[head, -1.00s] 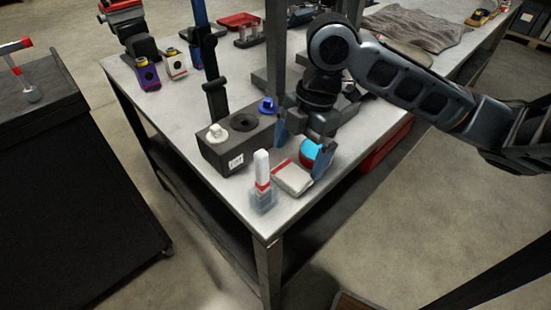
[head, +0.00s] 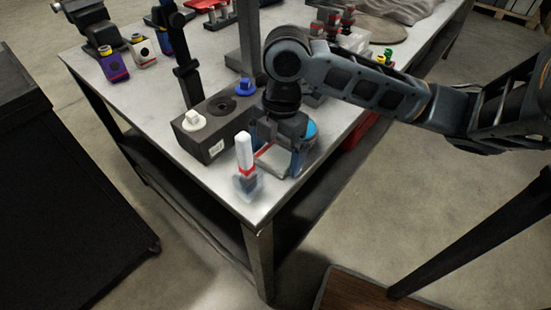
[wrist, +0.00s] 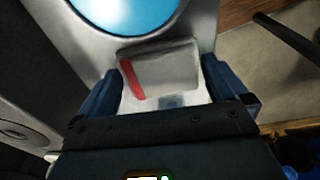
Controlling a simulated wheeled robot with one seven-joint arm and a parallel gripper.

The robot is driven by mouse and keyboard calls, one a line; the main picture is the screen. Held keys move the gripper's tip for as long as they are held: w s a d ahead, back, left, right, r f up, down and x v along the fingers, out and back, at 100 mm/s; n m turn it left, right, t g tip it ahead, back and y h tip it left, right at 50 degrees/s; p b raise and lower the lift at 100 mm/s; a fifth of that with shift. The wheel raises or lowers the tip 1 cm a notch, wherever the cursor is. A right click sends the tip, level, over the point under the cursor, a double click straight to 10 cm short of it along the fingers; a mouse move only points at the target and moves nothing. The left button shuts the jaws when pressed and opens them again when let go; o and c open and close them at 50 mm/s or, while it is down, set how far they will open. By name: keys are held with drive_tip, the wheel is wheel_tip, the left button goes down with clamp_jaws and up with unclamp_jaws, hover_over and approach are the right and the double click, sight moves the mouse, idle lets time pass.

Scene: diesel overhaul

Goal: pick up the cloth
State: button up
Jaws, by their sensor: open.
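A small folded whitish cloth (head: 273,162) with a red stripe lies flat near the table's front corner. It also shows in the wrist view (wrist: 170,70), between my two blue fingers. My gripper (head: 277,152) is open and low over the cloth, with one finger on each side of it. In the wrist view my gripper (wrist: 163,88) shows a gap between each finger and most of the cloth. Its near edge is partly hidden by the gripper body. I cannot tell whether the fingertips touch the table.
A white-and-red upright object in a clear jar (head: 247,184) stands close left of the cloth. A dark block (head: 213,150) with knobs stands behind it. A blue round thing (wrist: 125,12) lies just beyond the cloth. A larger grey cloth (head: 405,10) lies far back.

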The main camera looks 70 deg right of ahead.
sight(279, 154)
drive_tip(key=shift+c, duration=0.5)
drive_tip(key=c, duration=0.7)
drive_tip(key=shift+r, duration=0.15)
drive_tip(key=shift+r, duration=0.55)
drive_tip(key=r, duration=0.2)
drive_tip(key=d+r+p, duration=0.1)
drive_tip(key=shift+s+r, duration=0.2)
drive_tip(key=shift+s, duration=0.1)
drive_tip(key=s+d+r, duration=0.4)
drive_tip(key=d, duration=0.1)
drive_tip(key=s+d+r, duration=0.2)
drive_tip(key=d, duration=0.1)
drive_tip(key=shift+s+r, duration=0.15)
drive_tip(key=shift+s, duration=0.2)
